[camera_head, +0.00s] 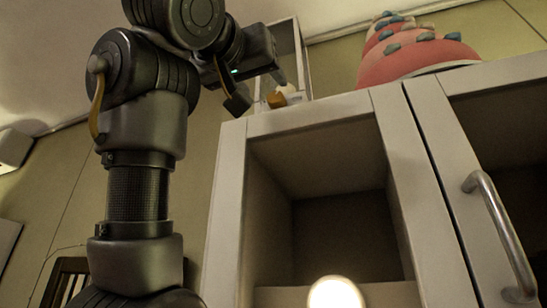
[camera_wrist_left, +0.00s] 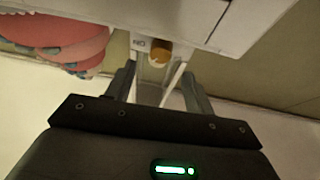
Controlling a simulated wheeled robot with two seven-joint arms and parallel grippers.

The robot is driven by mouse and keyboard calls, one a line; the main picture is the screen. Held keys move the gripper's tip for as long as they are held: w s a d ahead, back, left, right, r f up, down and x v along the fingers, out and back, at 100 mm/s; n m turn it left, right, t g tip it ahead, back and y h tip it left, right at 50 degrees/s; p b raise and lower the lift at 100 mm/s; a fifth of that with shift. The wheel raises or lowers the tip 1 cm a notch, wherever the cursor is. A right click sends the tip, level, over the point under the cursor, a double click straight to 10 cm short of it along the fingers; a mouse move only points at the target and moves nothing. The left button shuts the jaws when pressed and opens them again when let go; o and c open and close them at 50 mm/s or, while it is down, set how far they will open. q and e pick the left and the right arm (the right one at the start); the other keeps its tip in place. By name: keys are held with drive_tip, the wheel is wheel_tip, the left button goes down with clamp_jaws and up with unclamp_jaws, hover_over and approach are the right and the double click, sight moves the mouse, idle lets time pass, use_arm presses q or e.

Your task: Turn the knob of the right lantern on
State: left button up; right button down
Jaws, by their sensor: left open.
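A white-framed lantern (camera_head: 291,45) stands on the cabinet's top left corner, partly behind my left gripper. Its orange-brown knob (camera_head: 277,98) is low on its front. In the left wrist view the knob (camera_wrist_left: 159,52) shows beside small dark lettering on the white lantern base (camera_wrist_left: 196,22). My left gripper (camera_head: 259,90) is open and points toward the knob. In the left wrist view its two fingers (camera_wrist_left: 158,80) are spread on either side of the knob's line, and I see no contact. My right gripper is not in view.
A pink tiered cake (camera_head: 415,58) with blue-grey decorations stands on the cabinet top at right. The white cabinet (camera_head: 310,118) has an open compartment and a door handle (camera_head: 502,230). A glowing round light (camera_head: 335,292) is at the bottom. A chair-like slatted object (camera_head: 72,280) is lower left.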

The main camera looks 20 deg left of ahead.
sight(274, 96)
use_arm(q)
drive_tip(key=p+x, duration=0.2)
drive_tip(key=x, duration=0.2)
drive_tip(key=shift+w+a+r, duration=0.1)
drive_tip(key=shift+w+r, duration=0.1)
drive_tip(key=shift+w, duration=0.05)
drive_tip(key=shift+w+r+p, duration=0.1)
drive_tip(key=shift+w+p, duration=0.35)
drive_tip(key=shift+w, duration=0.05)
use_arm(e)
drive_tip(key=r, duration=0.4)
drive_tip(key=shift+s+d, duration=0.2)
use_arm(q)
drive_tip(key=shift+c, duration=0.4)
